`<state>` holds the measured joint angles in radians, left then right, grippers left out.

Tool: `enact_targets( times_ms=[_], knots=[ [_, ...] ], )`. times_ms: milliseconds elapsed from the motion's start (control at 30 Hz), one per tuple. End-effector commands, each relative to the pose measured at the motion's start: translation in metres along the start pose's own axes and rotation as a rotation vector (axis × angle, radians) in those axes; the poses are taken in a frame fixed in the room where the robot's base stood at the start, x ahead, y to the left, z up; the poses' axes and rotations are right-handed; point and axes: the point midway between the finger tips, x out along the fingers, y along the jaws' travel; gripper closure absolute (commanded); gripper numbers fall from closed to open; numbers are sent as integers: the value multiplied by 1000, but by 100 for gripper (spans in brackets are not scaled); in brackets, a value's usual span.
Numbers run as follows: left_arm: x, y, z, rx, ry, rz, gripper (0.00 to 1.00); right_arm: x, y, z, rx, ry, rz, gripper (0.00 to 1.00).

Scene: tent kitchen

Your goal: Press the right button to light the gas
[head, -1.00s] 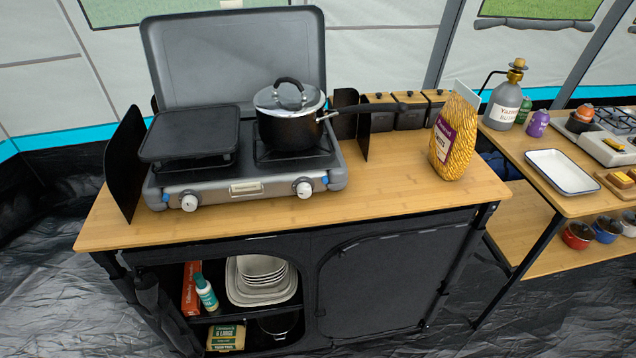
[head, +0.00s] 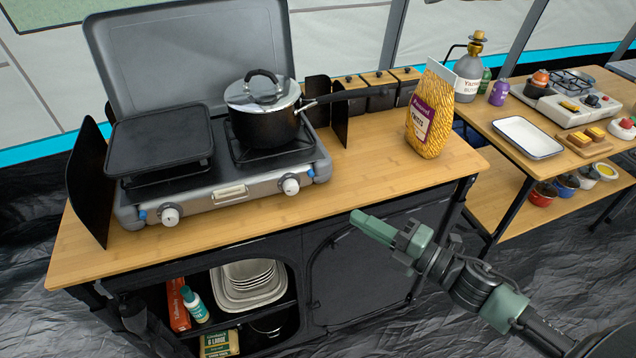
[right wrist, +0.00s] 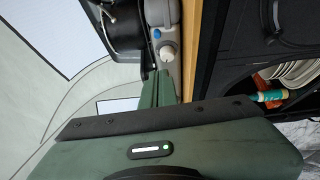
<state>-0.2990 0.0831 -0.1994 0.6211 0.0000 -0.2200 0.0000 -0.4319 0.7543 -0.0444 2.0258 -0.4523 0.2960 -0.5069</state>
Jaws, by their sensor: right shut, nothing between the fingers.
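A grey two-burner gas stove (head: 250,195) stands on the wooden counter with its lid up. Its front has a left knob (head: 170,215), a right knob (head: 290,185) and a small blue button at each end. The right blue button (head: 310,173) is just right of the right knob. In the right wrist view the blue button (right wrist: 157,33) and knob (right wrist: 168,50) show beyond the fingers. My right gripper (head: 362,220) is shut and empty, its fingertips in front of the counter, right of the right button and apart from it. My left gripper is out of view.
A black lidded pot (head: 265,128) sits on the right burner, its handle pointing right. A griddle plate (head: 160,138) covers the left burner. A yellow bag (head: 430,120) stands at the counter's right. The counter (head: 375,175) between stove and bag is bare.

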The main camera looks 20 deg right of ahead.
Motion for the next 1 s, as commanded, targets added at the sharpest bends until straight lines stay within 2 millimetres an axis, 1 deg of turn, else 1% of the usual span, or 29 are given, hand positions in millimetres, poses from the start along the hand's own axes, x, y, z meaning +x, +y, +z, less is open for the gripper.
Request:
enact_targets(
  times_ms=[167, 267, 333, 467, 833, 900, 1000],
  knots=[
    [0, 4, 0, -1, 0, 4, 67, 1, 0, 0, 3, -2, 0, 100],
    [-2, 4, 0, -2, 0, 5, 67, 6, 0, 1, 3, -3, 0, 100],
    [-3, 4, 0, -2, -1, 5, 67, 14, 1, 1, 4, -3, 1, 100],
    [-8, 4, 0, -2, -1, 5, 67, 34, 2, 2, 2, -3, 3, 100],
    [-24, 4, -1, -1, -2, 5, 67, 106, 3, 3, 2, -3, 1, 100],
    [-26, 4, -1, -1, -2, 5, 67, 113, 2, 14, 0, -5, 0, 100],
    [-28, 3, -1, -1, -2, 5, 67, 121, 0, 22, 3, -4, -2, 100]
  ],
)
